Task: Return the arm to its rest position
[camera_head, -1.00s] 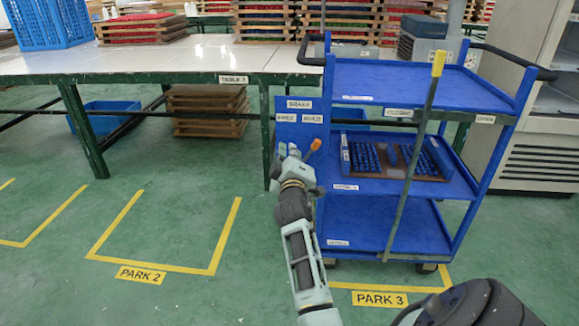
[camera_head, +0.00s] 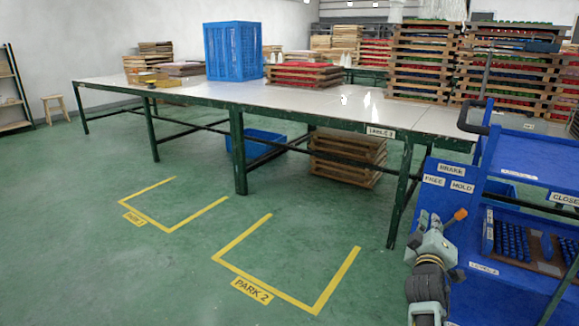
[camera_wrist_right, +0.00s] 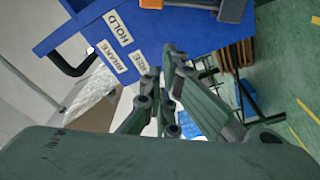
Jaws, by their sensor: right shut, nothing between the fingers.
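My right gripper (camera_head: 428,220) is shut and empty, in front of the blue cart's brake panel (camera_head: 446,182), which has BRAKE, FREE and HOLD labels. An orange-tipped lever (camera_head: 460,214) shows just right of the gripper. In the right wrist view, the shut fingers (camera_wrist_right: 172,60) point toward the blue panel (camera_wrist_right: 180,35), and the orange lever end (camera_wrist_right: 232,10) is at the top edge, apart from the fingers. Whether the fingers touch the panel I cannot tell. My left gripper is not in view.
The blue cart (camera_head: 530,160) stands close at the right, with a tray of blue parts (camera_head: 525,245) on its middle shelf. A long white-topped table (camera_head: 225,95) with a blue crate (camera_head: 233,50) runs behind. The green floor around PARK 2 (camera_head: 252,291) is clear.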

